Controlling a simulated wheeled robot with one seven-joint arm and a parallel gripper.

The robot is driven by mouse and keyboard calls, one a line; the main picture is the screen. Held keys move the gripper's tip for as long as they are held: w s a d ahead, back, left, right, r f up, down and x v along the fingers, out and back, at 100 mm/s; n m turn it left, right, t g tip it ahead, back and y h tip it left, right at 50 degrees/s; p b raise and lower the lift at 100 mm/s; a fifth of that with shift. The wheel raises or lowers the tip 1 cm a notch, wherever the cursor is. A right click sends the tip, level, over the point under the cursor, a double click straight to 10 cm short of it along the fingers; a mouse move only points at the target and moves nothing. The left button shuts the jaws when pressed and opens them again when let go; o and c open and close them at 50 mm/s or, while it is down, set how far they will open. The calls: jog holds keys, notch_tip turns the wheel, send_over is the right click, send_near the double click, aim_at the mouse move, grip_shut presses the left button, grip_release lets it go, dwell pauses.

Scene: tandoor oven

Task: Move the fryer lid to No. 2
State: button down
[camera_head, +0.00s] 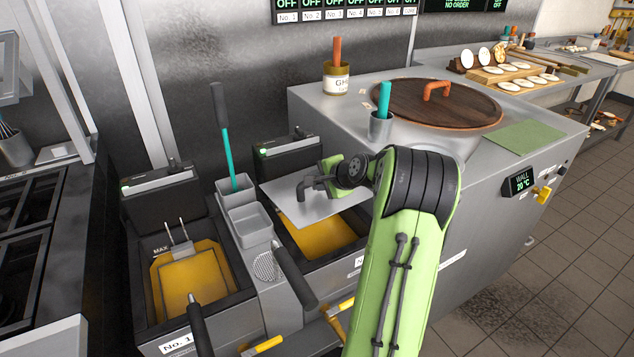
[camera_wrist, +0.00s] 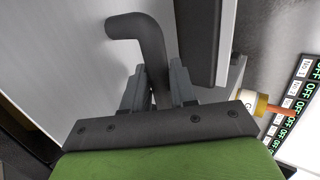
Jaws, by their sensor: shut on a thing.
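The fryer lid (camera_head: 285,200) is a flat grey metal plate with a dark bent handle (camera_head: 302,190). It is over the back part of the right-hand fryer, whose front label (camera_head: 361,260) is mostly hidden by my arm. Yellow oil (camera_head: 322,238) shows in front of the lid. I cannot tell whether the lid touches the fryer rim. My gripper (camera_head: 322,182) is shut on the handle. In the wrist view the handle (camera_wrist: 142,28) comes up between the fingers (camera_wrist: 158,92), with the lid's plate (camera_wrist: 55,60) behind it.
The No. 1 fryer (camera_head: 176,346) stands open at left, with a basket (camera_head: 192,275) in yellow oil. The tandoor counter (camera_head: 330,101) rises at right, carrying a teal-handled tool in a cup (camera_head: 381,125).

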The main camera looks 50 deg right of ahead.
aim_at(323, 197)
jog(key=shift+s+a+f, duration=0.15)
jog(key=shift+f, duration=0.4)
jog(key=shift+s+a+f, duration=0.1)
jog(key=shift+s+f, duration=0.05)
jog(key=shift+f, duration=1.25)
jog(key=shift+w+d+f, duration=0.1)
jog(key=shift+w+f, duration=0.05)
jog(key=shift+f, duration=0.35)
jog(key=shift+w+d+f, duration=0.1)
jog(key=shift+w+f, duration=0.05)
jog(key=shift+f, duration=0.45)
jog(key=shift+s+a+f, duration=0.1)
jog(key=shift+s+f, duration=0.05)
jog(key=shift+f, duration=0.1)
jog(key=c, duration=0.8)
grip_release()
jog(key=shift+f, duration=0.1)
jog(key=p+v, duration=0.4)
jog(key=v, duration=1.2)
jog(key=shift+a, duration=0.1)
